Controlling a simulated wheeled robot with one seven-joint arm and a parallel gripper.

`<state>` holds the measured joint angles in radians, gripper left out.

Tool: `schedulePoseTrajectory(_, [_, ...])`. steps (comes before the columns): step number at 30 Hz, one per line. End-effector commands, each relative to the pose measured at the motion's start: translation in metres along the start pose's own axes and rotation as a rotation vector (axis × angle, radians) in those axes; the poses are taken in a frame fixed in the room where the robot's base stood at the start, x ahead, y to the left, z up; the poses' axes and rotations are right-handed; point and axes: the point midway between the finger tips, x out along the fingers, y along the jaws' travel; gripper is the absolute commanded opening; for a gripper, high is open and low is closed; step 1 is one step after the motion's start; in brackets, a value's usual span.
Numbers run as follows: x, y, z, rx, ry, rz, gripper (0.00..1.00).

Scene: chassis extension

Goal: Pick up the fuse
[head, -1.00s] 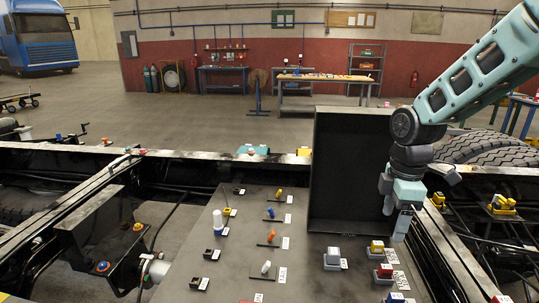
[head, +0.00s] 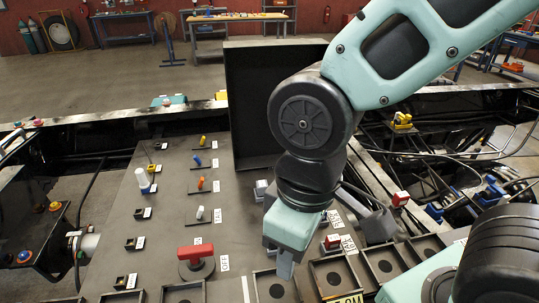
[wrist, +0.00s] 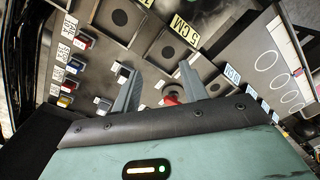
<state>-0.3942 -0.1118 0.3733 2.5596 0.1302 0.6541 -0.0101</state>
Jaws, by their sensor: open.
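My gripper (head: 285,264) points down above the front middle of the grey panel (head: 168,222). In the wrist view its two fingers (wrist: 160,68) are apart, with nothing held between them. Small upright pieces stand in a column on the panel: yellow (head: 203,140), blue (head: 197,161), orange (head: 200,182) and white (head: 199,213). A white cylinder (head: 144,179) stands left of them. I cannot tell for sure which piece is the fuse. My gripper is right of and nearer than these pieces, touching none. My arm hides part of the panel's right side.
Square recesses (head: 275,288) line the panel's front. A dark upright box (head: 245,105) stands behind. A red-topped block (head: 332,241) is right of my gripper.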

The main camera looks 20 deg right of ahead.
Motion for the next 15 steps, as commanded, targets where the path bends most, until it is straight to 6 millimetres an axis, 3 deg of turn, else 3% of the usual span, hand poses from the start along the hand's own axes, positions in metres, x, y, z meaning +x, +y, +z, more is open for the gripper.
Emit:
schedulePoseTrajectory(5, [-0.005,0.02,-0.021,-0.053,0.004,-0.022,0.44])
schedulePoseTrajectory(8, [-0.009,0.049,-0.043,-0.127,0.013,-0.043,0.44])
schedulePoseTrajectory(11, [-0.014,0.089,-0.064,-0.22,0.03,-0.06,0.44])
schedulePoseTrajectory(15, [-0.017,0.161,-0.083,-0.36,0.06,-0.068,0.44])
